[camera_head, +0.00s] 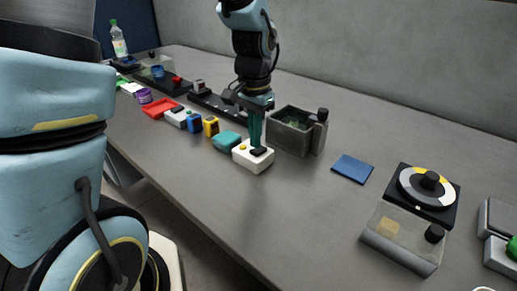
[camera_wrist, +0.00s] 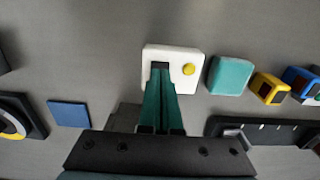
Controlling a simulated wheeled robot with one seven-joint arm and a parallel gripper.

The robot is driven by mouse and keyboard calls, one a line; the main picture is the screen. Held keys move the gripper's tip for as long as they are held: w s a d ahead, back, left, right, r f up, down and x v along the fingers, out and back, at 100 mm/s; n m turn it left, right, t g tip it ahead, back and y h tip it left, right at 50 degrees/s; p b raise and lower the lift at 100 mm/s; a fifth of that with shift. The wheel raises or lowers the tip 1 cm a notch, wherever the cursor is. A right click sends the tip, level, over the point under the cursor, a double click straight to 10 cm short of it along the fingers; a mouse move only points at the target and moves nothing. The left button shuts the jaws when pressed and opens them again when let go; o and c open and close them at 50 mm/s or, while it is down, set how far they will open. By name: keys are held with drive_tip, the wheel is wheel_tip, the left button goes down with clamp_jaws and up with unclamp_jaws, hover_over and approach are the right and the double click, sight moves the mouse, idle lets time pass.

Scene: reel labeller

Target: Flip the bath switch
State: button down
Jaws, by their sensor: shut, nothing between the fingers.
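A white switch box (camera_head: 253,159) with a dark switch part and a small yellow round button stands on the grey table, in front of the grey bath (camera_head: 290,131). I take it to be the bath switch. In the wrist view the white box (camera_wrist: 190,53) lies straight ahead, with the yellow button right of my fingers. My gripper (camera_head: 257,147) points down with its teal fingers shut and empty. In the wrist view my gripper (camera_wrist: 160,72) has its tips over the dark switch part and partly hides it. I cannot tell whether they touch or which way the switch is set.
A teal block (camera_head: 227,140) sits close beside the white box, with yellow and blue items (camera_head: 211,126) beyond it. A dark blue mat (camera_head: 352,168) lies to the right. A dial unit (camera_head: 429,188) stands farther right. The table's front middle is clear.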

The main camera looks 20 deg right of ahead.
sight(254, 150)
drive_tip(key=shift+f+b, duration=0.4)
drive_tip(key=shift+f, duration=0.3)
drive_tip(key=shift+r, duration=0.1)
wheel_tip(254, 150, up, 7)
drive_tip(key=p, duration=0.6)
idle(0.4)
drive_tip(key=shift+a, duration=0.1)
drive_tip(key=w+a+r+n+t, duration=0.1)
drive_tip(key=a+n, duration=1)
drive_tip(key=a, duration=1.4)
drive_tip(key=shift+w+r+t, duration=0.15)
drive_tip(key=shift+r+t, duration=0.1)
drive_tip(key=shift+t, duration=0.05)
